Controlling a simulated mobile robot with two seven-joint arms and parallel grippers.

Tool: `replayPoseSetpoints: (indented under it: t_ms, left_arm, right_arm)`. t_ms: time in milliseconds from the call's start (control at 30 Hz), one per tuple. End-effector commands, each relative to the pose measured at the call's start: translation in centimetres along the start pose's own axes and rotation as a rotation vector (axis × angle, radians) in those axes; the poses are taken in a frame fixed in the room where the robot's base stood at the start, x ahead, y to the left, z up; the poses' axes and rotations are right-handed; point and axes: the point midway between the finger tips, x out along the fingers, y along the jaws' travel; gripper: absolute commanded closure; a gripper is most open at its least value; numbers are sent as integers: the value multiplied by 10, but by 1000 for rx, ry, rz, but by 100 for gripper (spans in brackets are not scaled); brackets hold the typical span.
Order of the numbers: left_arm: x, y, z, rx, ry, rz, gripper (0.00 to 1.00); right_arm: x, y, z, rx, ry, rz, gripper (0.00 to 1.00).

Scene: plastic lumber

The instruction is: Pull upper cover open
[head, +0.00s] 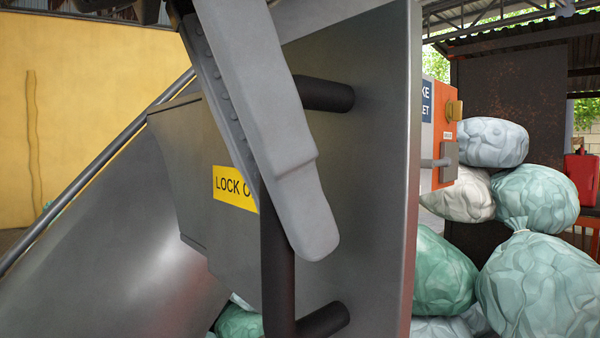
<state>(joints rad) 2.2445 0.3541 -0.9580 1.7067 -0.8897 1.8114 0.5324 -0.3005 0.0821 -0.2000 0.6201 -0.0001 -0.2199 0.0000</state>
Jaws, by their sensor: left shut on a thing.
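The upper cover (365,200) is a dark grey metal panel that stands upright in the middle of the head view, its edge facing right. A black bar handle (278,285) with two short posts is fixed to its face. My left gripper (282,212) comes down from the top and is shut on the handle, one pale grey finger in front and the other partly hidden behind it. The fingers hide the upper part of the bar. My right gripper does not show.
A grey box with a yellow lock-out label (234,187) sits left of the handle. A large curved grey metal surface (110,250) fills the lower left. Stuffed green bags (540,290) and an orange control box (444,130) lie beyond the panel at right.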

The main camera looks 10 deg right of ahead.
Motion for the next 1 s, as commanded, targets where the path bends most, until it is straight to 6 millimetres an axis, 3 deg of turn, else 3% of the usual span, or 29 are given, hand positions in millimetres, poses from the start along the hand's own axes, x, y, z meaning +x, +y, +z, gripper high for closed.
replayPoseSetpoints:
  t_ms: [367,400,633,1000]
  left_arm:
    - [-2,0,0,3,-4,-1,100]
    - [-2,0,0,3,-4,-1,80]
    - [-1,0,0,3,-2,-1,55]
    - [-2,0,0,4,0,-2,53]
  right_arm:
    - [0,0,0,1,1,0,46]
    - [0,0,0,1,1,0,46]
    - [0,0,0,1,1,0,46]
    - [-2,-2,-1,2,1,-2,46]
